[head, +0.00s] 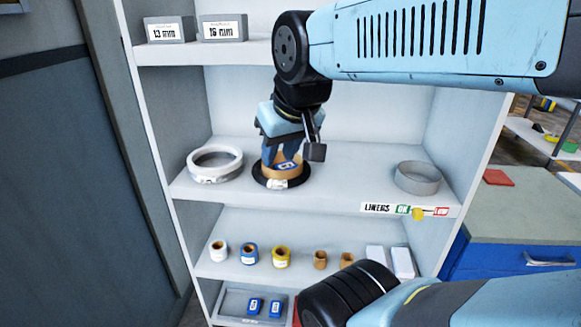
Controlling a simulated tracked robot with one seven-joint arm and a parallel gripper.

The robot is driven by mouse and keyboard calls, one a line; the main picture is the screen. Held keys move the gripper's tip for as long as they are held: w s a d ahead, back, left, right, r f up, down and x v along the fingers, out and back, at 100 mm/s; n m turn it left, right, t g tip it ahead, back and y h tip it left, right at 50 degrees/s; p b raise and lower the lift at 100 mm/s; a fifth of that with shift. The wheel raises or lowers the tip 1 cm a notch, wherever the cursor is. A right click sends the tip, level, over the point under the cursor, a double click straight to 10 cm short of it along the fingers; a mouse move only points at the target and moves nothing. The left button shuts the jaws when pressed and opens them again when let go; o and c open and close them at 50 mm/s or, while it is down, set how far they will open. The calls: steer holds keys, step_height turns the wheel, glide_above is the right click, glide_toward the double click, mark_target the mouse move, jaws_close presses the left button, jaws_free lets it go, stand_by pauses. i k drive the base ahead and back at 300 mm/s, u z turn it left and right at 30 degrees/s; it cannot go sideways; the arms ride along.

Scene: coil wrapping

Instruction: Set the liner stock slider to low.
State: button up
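The liner stock slider is a strip (378,208) on the front edge of the middle shelf, marked LINERS, with a green OK field and a red LOW field (442,211). Its yellow knob (418,213) sits between the two fields, nearer the green OK. My gripper (284,158) points down at a tan ring on a black round base, left of the slider and apart from it. Its fingertips overlap the ring in the picture, and I cannot tell whether they are open or shut on something.
A white ring coil (215,161) and a grey ring (418,178) flank the tan ring (269,169) on the middle shelf. Small rolls (249,253) stand on the shelf below. Labelled grey blocks (222,29) are above. The space in front of the slider looks clear.

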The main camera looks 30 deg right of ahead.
mark_target(418, 214)
steer(key=u, duration=1.55)
steer(key=i, duration=0.1)
steer(key=z, duration=3.1)
steer(key=k, duration=0.85)
steer(key=z, duration=0.2)
steer(key=i, duration=0.85)
steer(key=u, duration=0.05)
